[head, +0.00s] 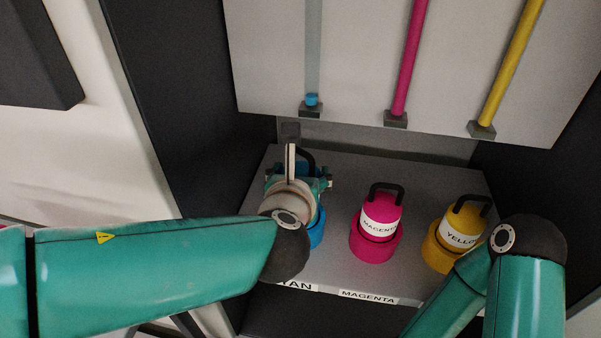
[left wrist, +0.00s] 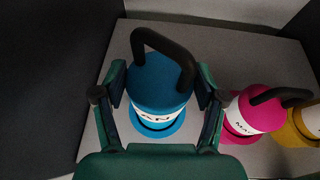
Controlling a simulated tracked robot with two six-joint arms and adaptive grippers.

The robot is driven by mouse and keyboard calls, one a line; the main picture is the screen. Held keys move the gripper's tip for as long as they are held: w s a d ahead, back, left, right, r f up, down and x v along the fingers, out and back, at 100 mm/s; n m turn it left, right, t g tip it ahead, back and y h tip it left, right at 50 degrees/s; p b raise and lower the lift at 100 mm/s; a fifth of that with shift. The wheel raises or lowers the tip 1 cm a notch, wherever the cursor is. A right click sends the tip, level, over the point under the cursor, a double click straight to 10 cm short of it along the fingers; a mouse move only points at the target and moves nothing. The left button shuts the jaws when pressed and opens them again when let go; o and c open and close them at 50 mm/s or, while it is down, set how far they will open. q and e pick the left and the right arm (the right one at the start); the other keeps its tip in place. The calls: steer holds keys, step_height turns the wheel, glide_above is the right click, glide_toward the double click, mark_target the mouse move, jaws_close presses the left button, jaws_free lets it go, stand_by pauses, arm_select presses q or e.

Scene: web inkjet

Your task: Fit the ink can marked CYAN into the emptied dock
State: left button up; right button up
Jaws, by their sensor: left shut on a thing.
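The blue CYAN can (left wrist: 160,88) stands roughly upright in the left wrist view, with a black loop handle (left wrist: 165,50) and a white label partly hidden by my gripper. My left gripper (left wrist: 160,100) is shut on this can, one finger on each side. The blue dock collar (left wrist: 158,130) shows around and below the can's lower end; I cannot tell whether the can is fully down in it. In the head view my left gripper (head: 297,182) hides most of the can, and part of the blue dock collar (head: 317,231) shows. My right gripper is out of view.
The magenta can (head: 381,214) and yellow can (head: 461,222) stand in their collars to the right on the grey shelf (head: 335,273). Above hangs a panel with magenta and yellow tubes and a pale tube (head: 312,50), blue only at its bottom. A dark wall is left.

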arm_select(q)
steer(key=shift+f+b, duration=0.5)
steer(key=shift+f, duration=0.05)
steer(key=shift+s+a+f+b, duration=0.1)
steer(key=shift+s+f+b, duration=0.15)
steer(key=shift+f+b, duration=0.65)
steer(key=shift+s+f+b, duration=0.2)
steer(key=shift+f+b, duration=0.5)
steer(key=shift+f, duration=0.2)
steer(key=o, duration=1.9)
steer(key=shift+r, duration=0.15)
steer(key=shift+v, duration=0.8)
steer(key=v, duration=0.7)
steer(key=shift+s+a, duration=0.2)
steer(key=shift+s, duration=0.05)
steer(key=shift+w, duration=0.1)
